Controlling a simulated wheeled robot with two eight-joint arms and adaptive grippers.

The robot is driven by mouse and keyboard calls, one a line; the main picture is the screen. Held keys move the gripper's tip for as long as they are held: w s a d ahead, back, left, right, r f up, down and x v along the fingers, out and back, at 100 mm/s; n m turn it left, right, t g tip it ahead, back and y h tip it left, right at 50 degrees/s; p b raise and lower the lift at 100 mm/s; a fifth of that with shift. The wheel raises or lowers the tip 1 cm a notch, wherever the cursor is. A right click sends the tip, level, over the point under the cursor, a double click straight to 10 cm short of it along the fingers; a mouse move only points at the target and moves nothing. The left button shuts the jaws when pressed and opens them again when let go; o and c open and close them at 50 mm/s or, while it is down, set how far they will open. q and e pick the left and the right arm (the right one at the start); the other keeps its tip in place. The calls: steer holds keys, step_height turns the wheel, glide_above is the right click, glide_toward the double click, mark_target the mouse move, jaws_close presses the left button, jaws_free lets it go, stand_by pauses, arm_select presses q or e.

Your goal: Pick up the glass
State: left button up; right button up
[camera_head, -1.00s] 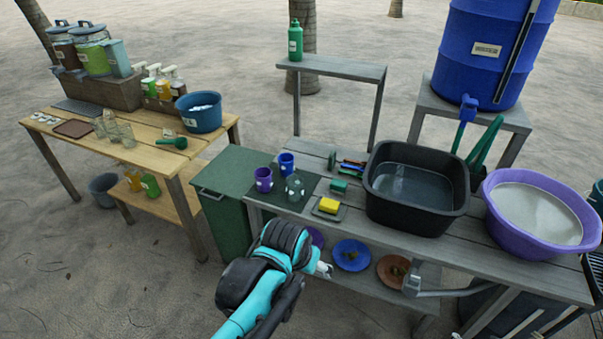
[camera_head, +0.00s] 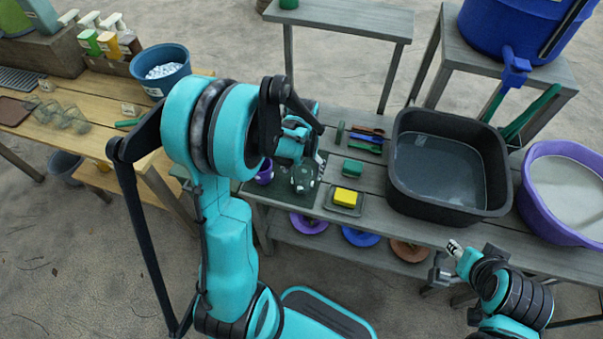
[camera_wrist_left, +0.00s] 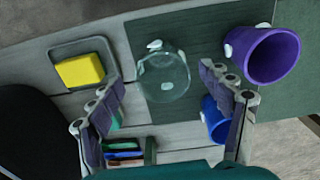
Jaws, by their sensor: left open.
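A clear glass (camera_head: 304,179) stands on the dark mat (camera_head: 290,198) on the grey table. In the left wrist view the glass (camera_wrist_left: 164,76) shows between and beyond the two fingers. My left gripper (camera_wrist_left: 160,88) is open above it, and no finger visibly grips it. In the head view my left gripper (camera_head: 312,150) is partly hidden by its own arm over the mat. A purple cup (camera_wrist_left: 264,54) and a blue cup (camera_wrist_left: 215,120) stand close by, the blue one partly behind a finger. My right gripper (camera_head: 452,250) is low, at the table's front; its jaw state is unclear.
A yellow sponge (camera_head: 346,196) lies on a small tray beside the mat. A black basin (camera_head: 447,165) and a purple basin (camera_head: 565,190) stand to the right. Brushes (camera_head: 367,138) lie behind the sponge. More clear glasses (camera_head: 60,115) stand on the wooden table at left.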

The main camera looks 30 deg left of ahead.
arm_select(q)
step_height(320, 180, down, 2)
steer(key=shift+f+b, duration=0.1)
steer(key=shift+b, duration=0.3)
steer(key=f+b, duration=0.1)
steer(key=f, duration=0.1)
steer(key=f+b, duration=0.1)
steer(key=f, duration=0.2)
steer(key=shift+w+a+b, duration=0.15)
steer(key=shift+w+b, duration=0.05)
steer(key=shift+b, duration=0.15)
steer(key=shift+r, duration=0.15)
steer(key=c, duration=1.5)
